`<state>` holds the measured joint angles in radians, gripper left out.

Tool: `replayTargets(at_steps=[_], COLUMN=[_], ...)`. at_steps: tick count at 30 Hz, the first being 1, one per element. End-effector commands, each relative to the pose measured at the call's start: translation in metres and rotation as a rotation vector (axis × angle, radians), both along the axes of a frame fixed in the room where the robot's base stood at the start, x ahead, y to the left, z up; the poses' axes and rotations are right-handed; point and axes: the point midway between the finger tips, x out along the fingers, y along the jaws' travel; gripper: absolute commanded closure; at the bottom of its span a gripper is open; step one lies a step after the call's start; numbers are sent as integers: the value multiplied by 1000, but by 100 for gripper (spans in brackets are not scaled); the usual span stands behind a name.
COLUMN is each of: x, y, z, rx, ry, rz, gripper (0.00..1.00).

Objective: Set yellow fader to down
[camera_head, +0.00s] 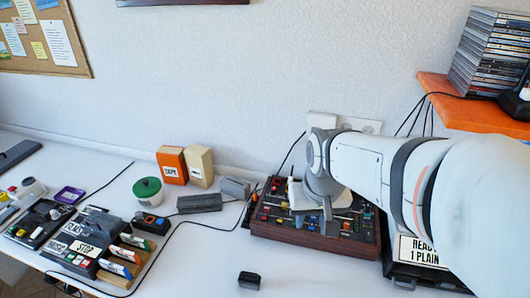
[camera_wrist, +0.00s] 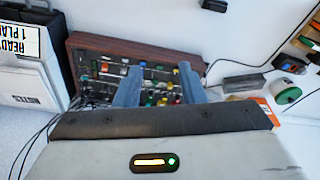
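The control panel (camera_head: 310,237) is a dark board in a brown wooden case with several small coloured caps; it also shows in the wrist view (camera_wrist: 110,45). My gripper (camera_head: 312,218) is over the middle of the panel. In the wrist view its two grey-blue fingers (camera_wrist: 160,77) are spread apart, with panel controls visible between them and nothing held. Small yellow caps show on the panel, one near the fingers in the wrist view (camera_wrist: 163,101). I cannot tell for sure which is the yellow fader, nor its setting. My gripper and arm hide part of the panel.
A black device labelled "READY 1 PLAIN" (camera_head: 425,252) stands right of the panel. Grey blocks (camera_head: 200,203), a green-lidded pot (camera_head: 147,191) and orange and tan boxes (camera_head: 172,165) stand left. An orange shelf (camera_head: 460,108) with stacked discs overhangs the right. Cables cross the table.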

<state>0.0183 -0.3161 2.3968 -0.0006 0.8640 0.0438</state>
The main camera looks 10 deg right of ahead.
Motion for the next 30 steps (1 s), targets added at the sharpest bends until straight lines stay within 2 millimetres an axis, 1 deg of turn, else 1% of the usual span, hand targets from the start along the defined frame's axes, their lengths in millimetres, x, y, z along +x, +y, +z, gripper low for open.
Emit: replayTargets(at_steps=[1,3,5,6,8,9,12,14,15,17,18,21,24,27,30], x=[19,46,69,84,106,120,154,174,186,202,212,232,245,253,257], y=[0,1,1,1,1,1,1,2,2,2,2,2,2,2,3], z=[8,9,7,5,0,-5,-20,-32,-41,-56,-67,-92,-114,-129,-138], rx=[3,9,14,16,19,22,26,29,30,32,33,35,36,37,37], ry=[21,37,51,60,74,83,107,119,130,142,151,169,183,191,194], rz=[-15,-43,-67,-84,-108,-123,-164,-188,-206,-229,-245,-278,-306,-323,-332], gripper=[64,64,64,64,64,64,64,64,64,64,64,64,64,64,64])
